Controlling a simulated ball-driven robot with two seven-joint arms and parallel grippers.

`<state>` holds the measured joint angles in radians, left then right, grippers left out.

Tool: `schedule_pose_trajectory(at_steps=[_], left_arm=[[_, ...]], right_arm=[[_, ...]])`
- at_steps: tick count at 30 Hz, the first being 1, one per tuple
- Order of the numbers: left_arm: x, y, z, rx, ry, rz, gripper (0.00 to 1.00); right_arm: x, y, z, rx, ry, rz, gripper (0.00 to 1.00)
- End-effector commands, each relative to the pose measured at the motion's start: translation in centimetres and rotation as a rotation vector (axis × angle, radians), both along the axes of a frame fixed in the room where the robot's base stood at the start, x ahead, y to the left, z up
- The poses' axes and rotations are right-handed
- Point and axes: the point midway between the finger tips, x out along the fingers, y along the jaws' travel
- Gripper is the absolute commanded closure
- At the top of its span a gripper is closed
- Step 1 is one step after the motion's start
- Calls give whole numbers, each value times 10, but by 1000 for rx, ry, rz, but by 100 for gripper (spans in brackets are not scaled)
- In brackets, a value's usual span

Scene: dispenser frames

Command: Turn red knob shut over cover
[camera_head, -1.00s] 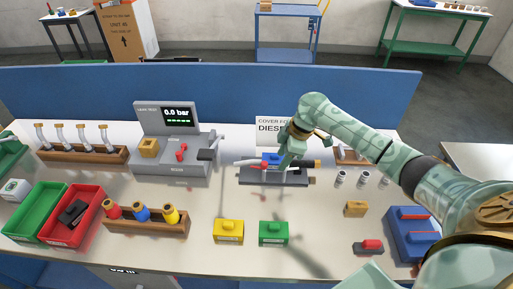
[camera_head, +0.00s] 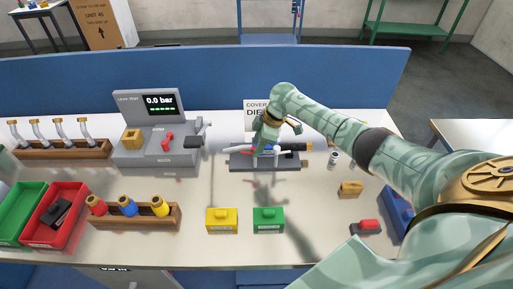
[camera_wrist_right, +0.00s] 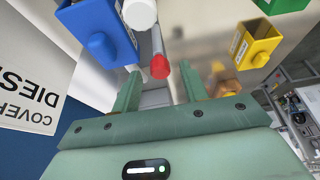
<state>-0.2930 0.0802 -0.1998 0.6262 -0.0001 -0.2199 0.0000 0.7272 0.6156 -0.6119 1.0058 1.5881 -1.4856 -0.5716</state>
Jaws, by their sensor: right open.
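My right gripper (camera_head: 258,150) is over the dark fixture (camera_head: 250,168) at the middle back of the bench. In the right wrist view, its two fingers (camera_wrist_right: 158,90) are apart, with nothing gripped between them. A rod with a red knob-like end (camera_wrist_right: 160,67) shows just beyond the fingertips, apparently untouched. A blue cover (camera_wrist_right: 100,45) with a rounded blue knob is left of it, and a white cylinder (camera_wrist_right: 140,12) lies above. In the head view, my gripper hides much of the fixture. My left gripper is not in view.
Yellow (camera_head: 222,222) and green (camera_head: 268,221) boxes stand in front of the fixture. A grey tester (camera_head: 185,155) reading 0.0 bar is on the left. A sign (camera_wrist_right: 30,85) stands behind the fixture. A red-topped block (camera_head: 366,228) lies front right.

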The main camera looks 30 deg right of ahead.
Motion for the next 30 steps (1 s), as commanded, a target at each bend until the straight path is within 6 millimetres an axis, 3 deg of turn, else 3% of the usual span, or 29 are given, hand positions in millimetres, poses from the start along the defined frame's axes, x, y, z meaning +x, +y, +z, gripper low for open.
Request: schedule_pose_trajectory(at_steps=[11,12,16,17,25,30], left_arm=[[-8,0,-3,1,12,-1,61],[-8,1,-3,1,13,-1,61],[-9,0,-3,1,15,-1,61],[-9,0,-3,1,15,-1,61],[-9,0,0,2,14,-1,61],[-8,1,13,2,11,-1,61]], right_arm=[[2,3,-9,-1,0,0,56],[2,3,-9,-1,0,0,59],[2,3,-9,0,-1,0,95],[2,3,-9,0,-1,0,100],[2,3,-8,-1,0,-14,100],[1,4,-6,1,1,-71,100]])
